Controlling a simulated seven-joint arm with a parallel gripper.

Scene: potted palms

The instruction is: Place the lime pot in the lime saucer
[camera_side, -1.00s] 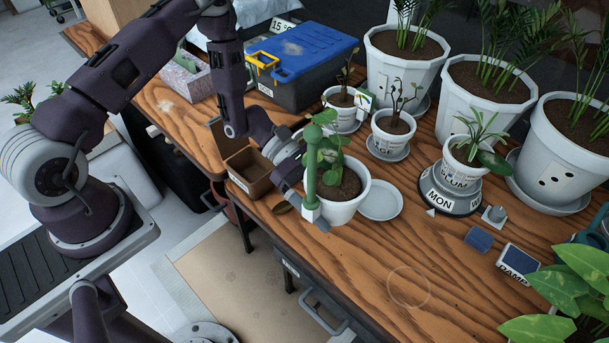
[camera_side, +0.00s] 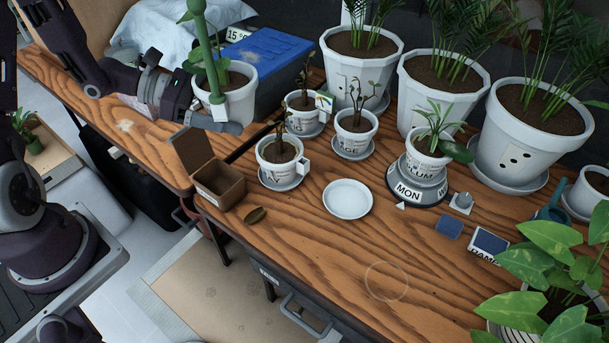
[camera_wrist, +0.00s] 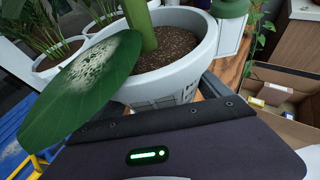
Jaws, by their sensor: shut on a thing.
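My gripper (camera_side: 212,122) is shut on a white pot (camera_side: 236,100) and holds it up at the upper left, before the blue-lidded box. The pot has dark soil, a leafy green plant and a green post with a white block at its side. In the wrist view the pot (camera_wrist: 205,55) is upright against the gripper, with a big leaf to the left; its lettering is too small to read. An empty pale round saucer (camera_side: 348,199) lies on the wooden table, right of and below the held pot. No lime label can be read on either.
Small potted seedlings (camera_side: 280,152) stand on saucers left of and behind the empty saucer. A pot marked PLUM (camera_side: 425,160) sits on a round stand right of it. An open brown box (camera_side: 219,187) is at the left. Large palm pots line the back. The front table is mostly clear.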

